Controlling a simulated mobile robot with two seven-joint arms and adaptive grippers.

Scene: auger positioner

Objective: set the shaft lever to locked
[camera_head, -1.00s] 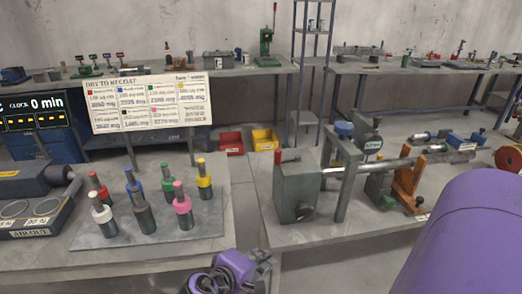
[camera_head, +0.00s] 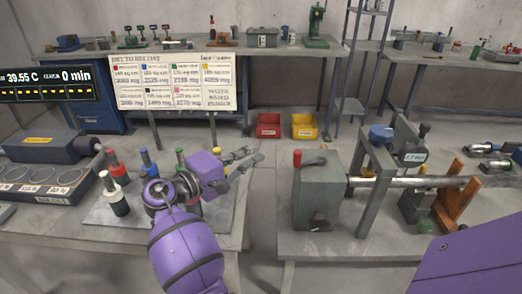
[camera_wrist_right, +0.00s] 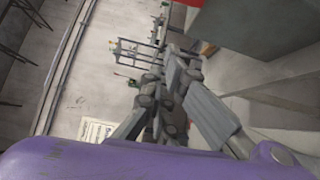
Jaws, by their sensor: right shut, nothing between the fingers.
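A grey housing block (camera_head: 318,200) stands on the right-hand bench, with a red-tipped upright handle (camera_head: 297,158) and a short grey bar on its top. A long metal shaft (camera_head: 400,181) runs from it to the right. I cannot tell which part is the shaft lever or its setting. My right gripper (camera_head: 252,157) is shut and empty, left of the block and apart from it. In the wrist view its fingers (camera_wrist_right: 165,95) show, with a grey block (camera_wrist_right: 250,40) at upper right. My left gripper is not in view.
A grey frame (camera_head: 367,190), a blue part (camera_head: 381,134) and an orange stand (camera_head: 455,195) surround the shaft. Colour-topped bottles (camera_head: 116,190) stand on a plate below my right arm. Red (camera_head: 268,126) and yellow bins (camera_head: 304,127) are behind the gap between benches.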

